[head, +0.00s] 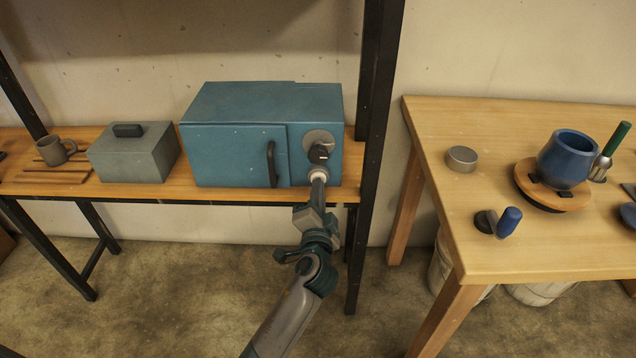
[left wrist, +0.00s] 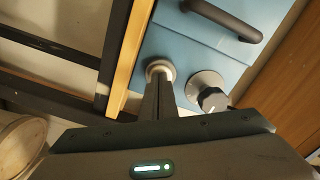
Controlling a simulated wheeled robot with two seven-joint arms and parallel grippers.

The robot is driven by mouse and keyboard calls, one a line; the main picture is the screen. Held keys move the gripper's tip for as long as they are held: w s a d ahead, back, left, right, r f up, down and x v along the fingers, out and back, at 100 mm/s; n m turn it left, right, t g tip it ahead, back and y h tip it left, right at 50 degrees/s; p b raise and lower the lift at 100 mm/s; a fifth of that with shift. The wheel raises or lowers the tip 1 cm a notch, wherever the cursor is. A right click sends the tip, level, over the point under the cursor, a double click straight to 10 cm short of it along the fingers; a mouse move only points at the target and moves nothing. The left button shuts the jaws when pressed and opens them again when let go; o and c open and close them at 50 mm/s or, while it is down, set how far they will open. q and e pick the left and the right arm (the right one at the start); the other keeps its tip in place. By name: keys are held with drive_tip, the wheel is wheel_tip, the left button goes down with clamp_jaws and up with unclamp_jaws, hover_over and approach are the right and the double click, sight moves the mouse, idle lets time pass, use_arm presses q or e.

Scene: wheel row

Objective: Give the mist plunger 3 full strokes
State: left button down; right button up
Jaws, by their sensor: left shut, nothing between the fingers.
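The blue cabinet oven (head: 235,155) stands on the wooden shelf, with a dark door handle and a control panel at its right. The mist plunger (head: 318,175) is a small pale round knob low on that panel, below a dark dial (head: 319,152). In the left wrist view, the plunger (left wrist: 160,67) shows as a pale ring behind my fingertips, beside the dial (left wrist: 211,98). My left gripper (head: 317,187) is shut and empty, its tips lined up at the plunger's face. The fingers hide part of it; I cannot tell contact or how deep it sits. My right gripper is not in view.
A black shelf post (head: 375,130) stands close right of the oven. A grey lidded box (head: 133,155) and a mug (head: 54,150) sit left of it. At right, a wooden table (head: 540,250) holds a blue pot (head: 567,158) and small items.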

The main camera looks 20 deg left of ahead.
use_arm(q)
drive_tip(key=shift+w+a, duration=0.1)
drive_tip(key=shift+w, duration=0.1)
idle(0.3)
drive_tip(key=shift+s, duration=0.1)
drive_tip(key=shift+v, duration=1)
idle(0.4)
drive_tip(key=v, duration=0.5)
idle(0.4)
idle(0.4)
